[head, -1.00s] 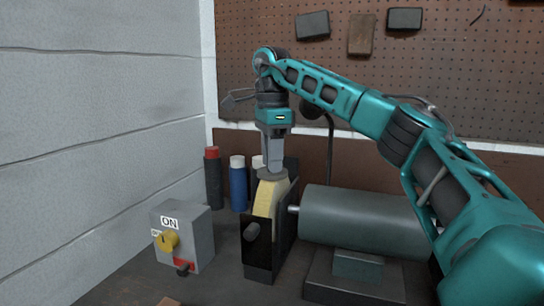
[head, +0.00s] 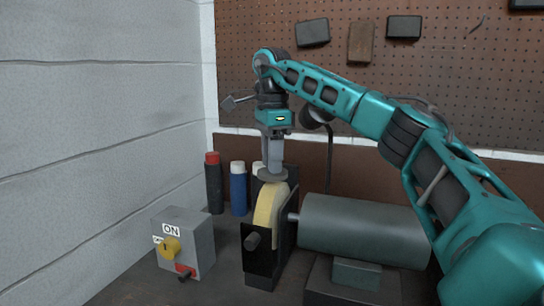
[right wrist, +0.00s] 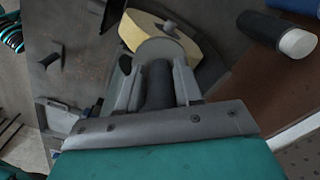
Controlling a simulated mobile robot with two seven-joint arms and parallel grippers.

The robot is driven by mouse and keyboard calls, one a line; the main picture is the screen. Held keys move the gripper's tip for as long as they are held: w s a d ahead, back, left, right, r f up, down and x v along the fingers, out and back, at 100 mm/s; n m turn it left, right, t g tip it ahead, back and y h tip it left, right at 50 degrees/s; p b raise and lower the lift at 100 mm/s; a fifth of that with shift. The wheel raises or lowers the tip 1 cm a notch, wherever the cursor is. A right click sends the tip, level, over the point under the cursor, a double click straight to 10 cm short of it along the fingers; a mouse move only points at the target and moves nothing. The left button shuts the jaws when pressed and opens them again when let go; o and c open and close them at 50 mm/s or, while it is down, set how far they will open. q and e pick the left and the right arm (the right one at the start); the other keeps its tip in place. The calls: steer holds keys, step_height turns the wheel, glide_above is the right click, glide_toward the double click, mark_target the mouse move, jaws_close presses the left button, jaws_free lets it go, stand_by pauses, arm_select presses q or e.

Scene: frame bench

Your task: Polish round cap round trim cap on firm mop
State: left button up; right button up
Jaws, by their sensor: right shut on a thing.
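The round trim cap (head: 272,174) is a grey disc held flat below my right gripper (head: 272,160). In the right wrist view the gripper (right wrist: 157,88) is shut on the cap's dark stem, and the cap (right wrist: 161,49) shows past the fingertips. The mop (head: 266,214) is a pale yellow wheel in a dark housing. The cap is right at the top of the mop; whether they touch I cannot tell. The mop also shows in the right wrist view (right wrist: 141,25), partly hidden by the cap. My left gripper is not in view.
The grey motor (head: 365,230) stands right of the mop. Several bars (head: 238,187) stand behind by the wall.

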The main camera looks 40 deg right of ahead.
steer(key=shift+f, duration=0.9)
stand_by(1.8)
steer(key=shift+r, duration=0.95)
steer(key=shift+f, duration=0.95)
stand_by(1.3)
steer(key=shift+r, duration=0.95)
steer(key=shift+f, duration=1)
